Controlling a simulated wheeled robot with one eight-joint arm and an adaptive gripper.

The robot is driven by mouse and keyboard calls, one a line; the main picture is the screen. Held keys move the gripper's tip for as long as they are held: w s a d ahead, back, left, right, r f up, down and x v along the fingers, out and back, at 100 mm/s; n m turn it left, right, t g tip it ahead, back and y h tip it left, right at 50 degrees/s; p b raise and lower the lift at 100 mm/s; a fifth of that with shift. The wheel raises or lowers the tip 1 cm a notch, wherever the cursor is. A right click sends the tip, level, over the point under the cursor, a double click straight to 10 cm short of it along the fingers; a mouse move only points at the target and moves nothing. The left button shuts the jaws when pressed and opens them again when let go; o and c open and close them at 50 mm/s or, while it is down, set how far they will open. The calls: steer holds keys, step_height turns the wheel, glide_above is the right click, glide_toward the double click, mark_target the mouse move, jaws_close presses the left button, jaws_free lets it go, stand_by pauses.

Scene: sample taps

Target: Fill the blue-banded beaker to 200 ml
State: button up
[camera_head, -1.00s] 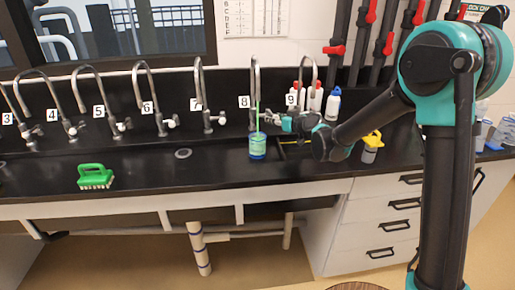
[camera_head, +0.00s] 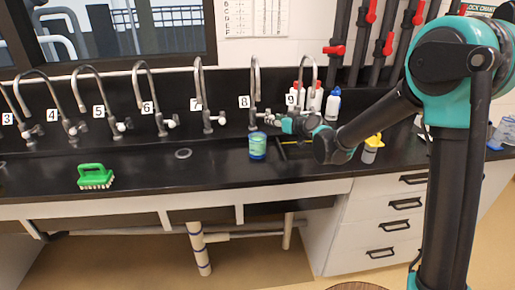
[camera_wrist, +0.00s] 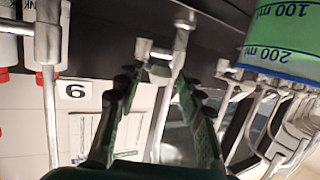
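The blue-banded beaker (camera_head: 257,146) stands upright on the black counter under tap 8 (camera_head: 254,80). It holds green liquid, and no stream shows above it. In the wrist view the beaker (camera_wrist: 285,45) is inverted at the upper right, with 100 ml and 200 ml marks. The green reaches about the blue band by the 200 ml mark; the exact level is hard to read. My gripper (camera_head: 272,121) is at the handle of tap 8. In the wrist view my fingers (camera_wrist: 160,85) are apart, with a tap handle (camera_wrist: 156,52) between or just beyond their tips.
Tap 9 (camera_head: 314,70) stands just right of tap 8, with white bottles (camera_head: 333,104) behind my arm. A yellow-topped bottle (camera_head: 372,147) stands to the right. A green brush (camera_head: 95,177) lies on the left. The counter between brush and beaker is clear.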

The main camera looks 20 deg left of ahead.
steer(key=shift+v, duration=2.55)
steer(key=shift+d, duration=0.15)
